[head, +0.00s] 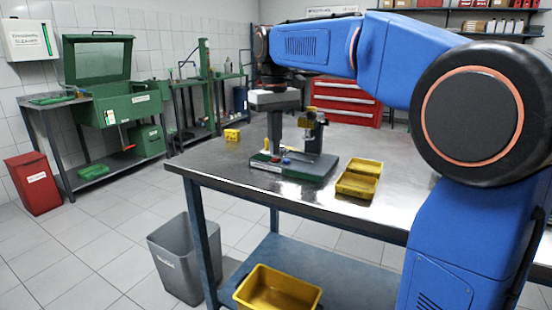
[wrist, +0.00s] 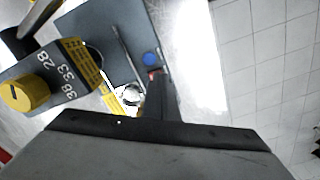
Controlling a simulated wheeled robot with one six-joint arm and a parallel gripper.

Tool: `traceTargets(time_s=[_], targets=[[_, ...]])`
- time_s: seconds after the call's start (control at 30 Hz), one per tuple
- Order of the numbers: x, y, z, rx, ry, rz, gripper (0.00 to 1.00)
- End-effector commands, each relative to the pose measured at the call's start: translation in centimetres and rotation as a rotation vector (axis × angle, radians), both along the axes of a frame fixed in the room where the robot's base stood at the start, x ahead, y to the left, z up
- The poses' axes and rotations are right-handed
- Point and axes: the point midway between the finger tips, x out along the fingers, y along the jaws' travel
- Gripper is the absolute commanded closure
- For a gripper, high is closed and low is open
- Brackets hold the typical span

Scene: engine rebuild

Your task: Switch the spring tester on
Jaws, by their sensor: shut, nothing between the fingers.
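The spring tester (head: 318,168) stands on the metal workbench, a dark base with an upright part behind. In the wrist view its base (wrist: 97,30) carries a blue round button (wrist: 149,59) and a small red part (wrist: 153,72). A yellow knob (wrist: 16,96) sits beside a dark block with white numbers. My gripper (head: 277,148) is shut and empty, pointing down over the tester base. In the wrist view its fingertips (wrist: 156,77) are right at the red part and partly hide it. I cannot tell whether they touch.
Two yellow trays (head: 357,185) lie right of the tester, and a small yellow block (head: 232,135) lies at the bench's left. A grey bin (head: 178,258) stands on the floor, and a yellow crate (head: 277,288) is on the lower shelf. The bench front is clear.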

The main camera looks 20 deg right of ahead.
Motion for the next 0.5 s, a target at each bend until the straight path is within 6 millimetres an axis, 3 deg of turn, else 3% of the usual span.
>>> traceTargets(time_s=[0.5], targets=[[0.00,0.00,-0.32,0.000,0.000,0.000,1.00]])
